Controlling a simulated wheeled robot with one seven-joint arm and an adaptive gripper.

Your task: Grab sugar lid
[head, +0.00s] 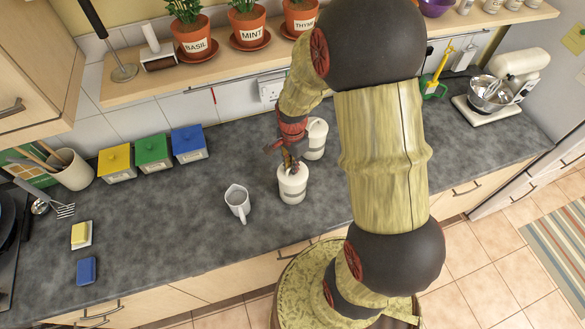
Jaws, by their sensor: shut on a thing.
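A white jar (292,192) with a grey band stands upright on the grey counter near the middle of the view. Its pale lid (284,172) is at the top, partly hidden by my fingers. My gripper (291,167) points down from above and is shut on this lid, which I take to be the sugar lid. I cannot tell whether the lid is seated on the rim or slightly raised. A second white jar (316,140) stands close behind and to the right, partly hidden by my gripper. No label is readable on either jar.
Yellow (116,163), green (153,154) and blue (189,144) boxes stand further back left. A shelf (215,67) with potted herbs overhangs the back.

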